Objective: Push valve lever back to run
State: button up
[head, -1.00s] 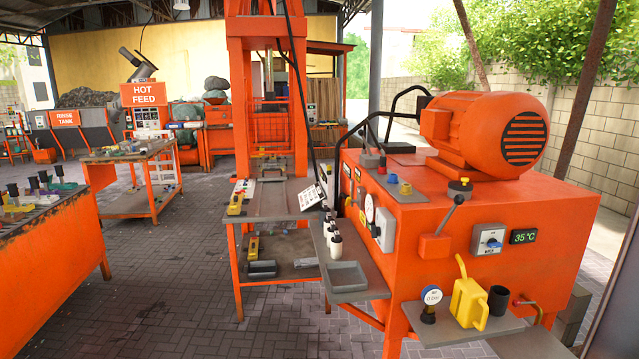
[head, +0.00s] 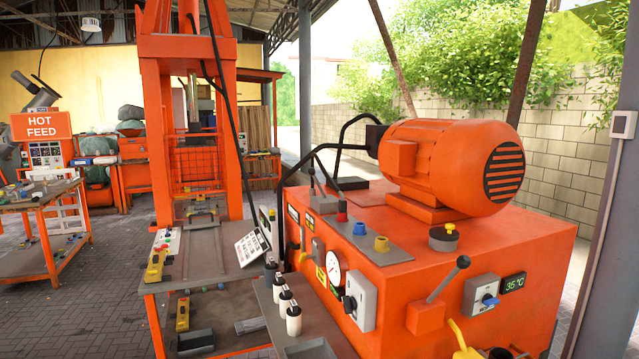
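A lever (head: 447,281) with a grey rod and black ball knob rises from an orange block (head: 426,317) on the front of the orange power unit (head: 520,250). It tilts up and to the right. I cannot read any run marking beside it. Smaller dark levers (head: 311,180) stand at the back of the unit's top panel; I cannot tell from the picture alone which lever is the valve lever. My gripper is not in view.
A grey switch with a blue knob (head: 486,298) and a 35 °C display (head: 513,283) sit right of the lever. A yellow can (head: 464,343) is below. A shelf with white bottles (head: 292,318) and the orange press (head: 155,110) stand left. A post (head: 600,200) stands at right.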

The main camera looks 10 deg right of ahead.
aim_at(310, 170)
jog(key=i+j+u, duration=0.4)
jog(key=i+j, duration=0.15)
jog(key=i, duration=1)
jog(key=i+j+u, duration=0.1)
jog(key=i+u, duration=0.3)
jog(key=i, duration=1.15)
